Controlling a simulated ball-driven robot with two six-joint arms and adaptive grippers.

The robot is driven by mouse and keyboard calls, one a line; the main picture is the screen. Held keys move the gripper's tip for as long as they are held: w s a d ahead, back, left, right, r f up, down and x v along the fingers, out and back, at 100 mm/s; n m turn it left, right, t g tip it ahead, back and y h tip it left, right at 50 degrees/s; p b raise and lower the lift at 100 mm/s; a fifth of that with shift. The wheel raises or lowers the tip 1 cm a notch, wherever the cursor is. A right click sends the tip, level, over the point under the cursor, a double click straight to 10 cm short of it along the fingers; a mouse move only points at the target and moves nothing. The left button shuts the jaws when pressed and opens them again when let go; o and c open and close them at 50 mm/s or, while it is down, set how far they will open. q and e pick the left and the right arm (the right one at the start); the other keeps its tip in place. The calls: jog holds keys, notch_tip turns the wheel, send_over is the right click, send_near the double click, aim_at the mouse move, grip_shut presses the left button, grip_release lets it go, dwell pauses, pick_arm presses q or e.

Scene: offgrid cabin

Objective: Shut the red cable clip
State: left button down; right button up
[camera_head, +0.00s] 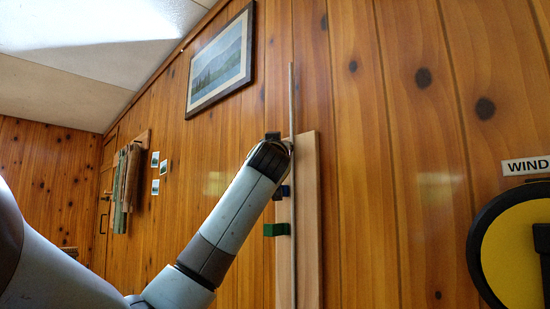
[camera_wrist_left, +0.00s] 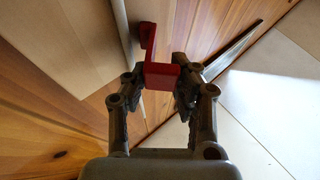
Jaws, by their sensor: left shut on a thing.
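The red cable clip (camera_wrist_left: 161,76) shows in the left wrist view, between the fingertips of my left gripper (camera_wrist_left: 163,88), which is shut on it. Part of the clip reaches back to the pale board (camera_wrist_left: 85,45), beside the grey cable (camera_wrist_left: 128,30). The gripped part stands out from the board. I cannot tell whether the clip closes around the cable. In the head view, my left arm hides the red clip and the fingertips at the upper part of the board (camera_head: 309,190). My right gripper is not in view.
A framed picture (camera_head: 219,62) hangs up left, and a round yellow-and-black thing (camera_head: 511,255) is at lower right.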

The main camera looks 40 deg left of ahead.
pick_arm(q)
jog(key=n+g+y+b, duration=0.2)
jog(key=g, duration=0.1)
jog(key=w+d+n+g+y+b, duration=0.1)
jog(key=n+g+y+b, duration=0.1)
jog(key=g+y+b, duration=0.1)
jog(key=d+n+g+y+b, duration=0.1)
jog(key=n+g+y+b, duration=0.1)
jog(key=g+b, duration=0.1)
jog(key=shift+w+d+f+n+g+y, duration=0.2)
jog(key=shift+w+n+g+y, duration=0.15)
jog(key=shift+g, duration=0.45)
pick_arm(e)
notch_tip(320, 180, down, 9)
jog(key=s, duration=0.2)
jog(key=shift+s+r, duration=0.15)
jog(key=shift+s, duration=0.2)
